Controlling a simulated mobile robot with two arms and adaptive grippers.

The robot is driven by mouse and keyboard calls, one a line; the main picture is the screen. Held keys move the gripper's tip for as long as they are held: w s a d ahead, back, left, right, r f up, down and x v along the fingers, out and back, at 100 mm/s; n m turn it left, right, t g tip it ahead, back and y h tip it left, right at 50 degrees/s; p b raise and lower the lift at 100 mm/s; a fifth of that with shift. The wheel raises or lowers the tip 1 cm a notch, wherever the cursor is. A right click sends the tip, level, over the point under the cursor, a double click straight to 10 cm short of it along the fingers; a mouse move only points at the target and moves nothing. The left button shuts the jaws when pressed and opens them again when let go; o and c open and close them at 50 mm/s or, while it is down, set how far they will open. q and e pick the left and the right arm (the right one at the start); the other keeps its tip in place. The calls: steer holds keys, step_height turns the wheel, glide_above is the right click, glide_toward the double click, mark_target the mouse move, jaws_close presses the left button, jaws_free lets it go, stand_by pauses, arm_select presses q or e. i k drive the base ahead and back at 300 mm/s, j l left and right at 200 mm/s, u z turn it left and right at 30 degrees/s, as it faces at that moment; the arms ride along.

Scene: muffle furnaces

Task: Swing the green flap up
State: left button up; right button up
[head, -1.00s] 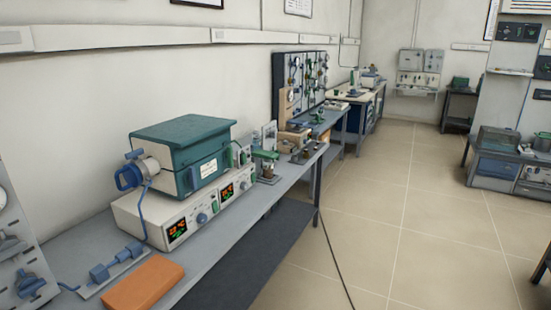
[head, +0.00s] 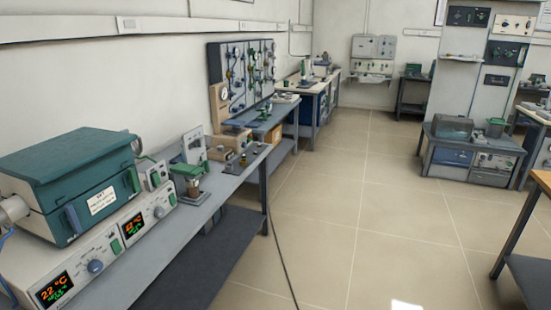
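A furnace box with a dark green top (head: 68,157) stands on the bench at the left of the head view. Which part is the flap is not clear; the green top is the largest green panel in view. Neither of my grippers shows.
The grey bench (head: 205,212) runs away along the left wall, with small instruments on it. A dark tool panel (head: 242,78) stands further back. A low equipment table (head: 470,150) is at right, and a wooden-topped table (head: 543,182) at the right edge.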

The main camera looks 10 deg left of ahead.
mark_target(180, 168)
steer(key=i+l, duration=0.15)
steer(key=i, duration=0.4)
steer(key=i+l, duration=0.15)
steer(key=i, duration=0.45)
steer(key=i+l, duration=0.15)
steer(key=i, duration=0.4)
